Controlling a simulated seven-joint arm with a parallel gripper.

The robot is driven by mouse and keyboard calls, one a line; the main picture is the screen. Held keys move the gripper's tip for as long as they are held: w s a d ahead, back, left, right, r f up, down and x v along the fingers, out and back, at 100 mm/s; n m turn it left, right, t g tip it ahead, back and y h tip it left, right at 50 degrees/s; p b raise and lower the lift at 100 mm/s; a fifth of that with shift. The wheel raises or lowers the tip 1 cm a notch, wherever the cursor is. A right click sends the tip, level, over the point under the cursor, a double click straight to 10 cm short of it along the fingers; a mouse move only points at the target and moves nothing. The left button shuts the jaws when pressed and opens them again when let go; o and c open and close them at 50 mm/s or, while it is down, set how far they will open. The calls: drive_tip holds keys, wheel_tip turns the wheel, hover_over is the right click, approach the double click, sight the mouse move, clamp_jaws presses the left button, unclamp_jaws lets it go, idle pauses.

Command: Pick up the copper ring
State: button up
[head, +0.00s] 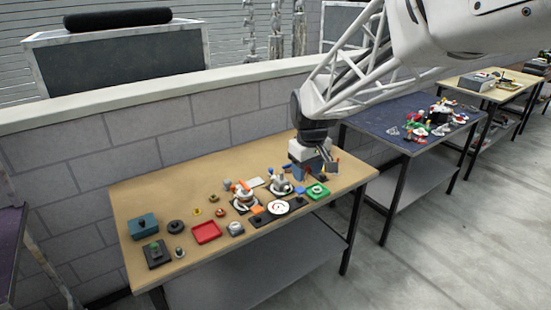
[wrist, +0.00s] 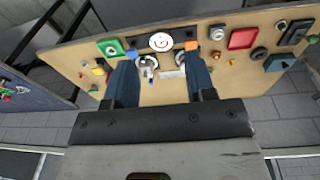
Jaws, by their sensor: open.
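The small reddish-brown ring, which looks like the copper ring (head: 220,212), lies on the wooden table behind the red tray. It also shows small in the wrist view (wrist: 216,55), beyond and to the right of the right finger. A yellow, gold-coloured ring (head: 197,211) lies left of it in the head view. My gripper (head: 318,173) hangs over the back right part of the table, well to the right of the copper ring. In the wrist view my gripper (wrist: 162,66) has its two blue fingers wide apart, with nothing held between them.
A red tray (head: 206,233), a grey knobbed block (head: 236,229), a black ring (head: 175,227) and a teal box (head: 144,225) stand around the rings. White-and-orange parts (head: 243,198) stand to their right. A green block (head: 317,191) lies near my gripper. The table's back left is clear.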

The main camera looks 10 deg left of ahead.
drive_tip(key=w+a+f+n, duration=0.2)
drive_tip(key=w+a+f, duration=0.25)
drive_tip(key=a, duration=0.35)
drive_tip(key=w+a+f+n, duration=0.2)
drive_tip(key=w+a+f, duration=0.25)
drive_tip(key=a, duration=0.35)
drive_tip(key=n+g, duration=0.1)
drive_tip(key=n, duration=0.2)
hover_over(220, 210)
drive_tip(key=f, duration=1.2)
drive_tip(key=shift+a, duration=0.2)
drive_tip(key=shift+r, duration=0.1)
drive_tip(key=shift+f, duration=1.3)
drive_tip(key=shift+f, duration=0.1)
drive_tip(key=shift+d+f, duration=0.15)
drive_tip(key=shift+f, duration=2.35)
drive_tip(key=shift+c, duration=0.3)
